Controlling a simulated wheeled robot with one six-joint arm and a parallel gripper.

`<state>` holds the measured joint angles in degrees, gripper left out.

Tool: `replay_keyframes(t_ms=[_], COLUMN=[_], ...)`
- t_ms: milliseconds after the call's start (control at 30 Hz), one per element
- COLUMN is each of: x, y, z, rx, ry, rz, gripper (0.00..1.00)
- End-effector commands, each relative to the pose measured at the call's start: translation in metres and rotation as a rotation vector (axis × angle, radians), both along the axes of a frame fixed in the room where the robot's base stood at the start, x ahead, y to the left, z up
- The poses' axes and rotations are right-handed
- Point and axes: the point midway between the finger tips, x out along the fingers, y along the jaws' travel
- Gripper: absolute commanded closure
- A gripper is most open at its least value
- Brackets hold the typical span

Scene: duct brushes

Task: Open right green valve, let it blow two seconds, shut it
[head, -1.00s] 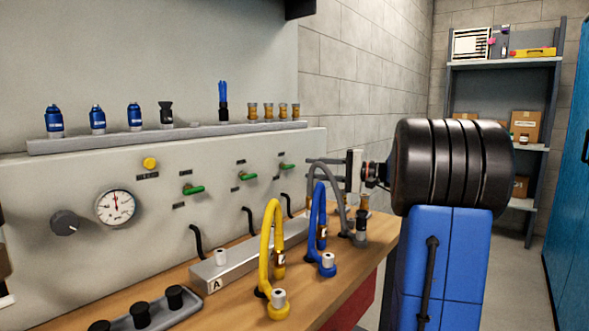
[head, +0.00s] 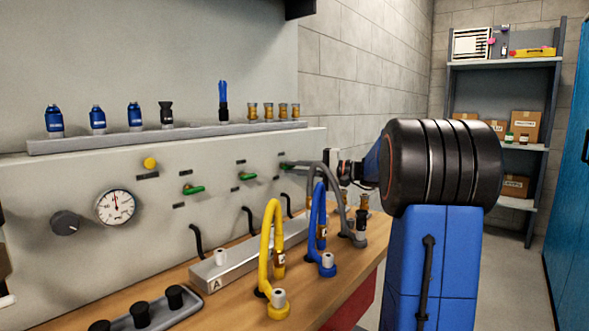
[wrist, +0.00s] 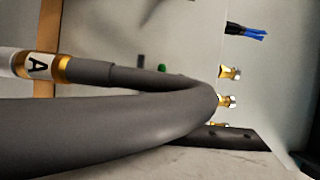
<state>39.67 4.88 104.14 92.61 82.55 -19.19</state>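Three green valves sit on the grey panel. The right green valve (head: 285,167) is partly covered by my gripper (head: 296,165), whose fingertips reach up to it; I cannot tell whether they touch it. A grey hose arching in front hides much of the gripper, so its opening is unclear. The middle valve (head: 246,176) and left valve (head: 193,190) are uncovered. In the wrist view a small green piece (wrist: 161,68) shows on the panel, but I cannot tell which valve it is. My fingers do not show clearly there.
The grey hose (wrist: 110,125) crosses the wrist view close up, with an A-marked end. Blue (head: 318,210) and yellow (head: 268,245) hoses stand on the bench. A pressure gauge (head: 116,207) is at left.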

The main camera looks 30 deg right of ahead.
Motion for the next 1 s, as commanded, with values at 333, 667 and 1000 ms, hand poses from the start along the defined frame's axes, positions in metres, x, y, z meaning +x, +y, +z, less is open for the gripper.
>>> replay_keyframes(t_ms=[333,667,1000], x=[-0.0003,-0.0005,-0.0008], y=[0.0000,0.0004,0.0017], z=[-0.0003,0.0016,0.0037], rx=[-0.018,-0.183,-0.479], ry=[-0.006,-0.065,-0.172], rz=[0.001,0.001,0.002], gripper=[1.00,1.00,1.00])
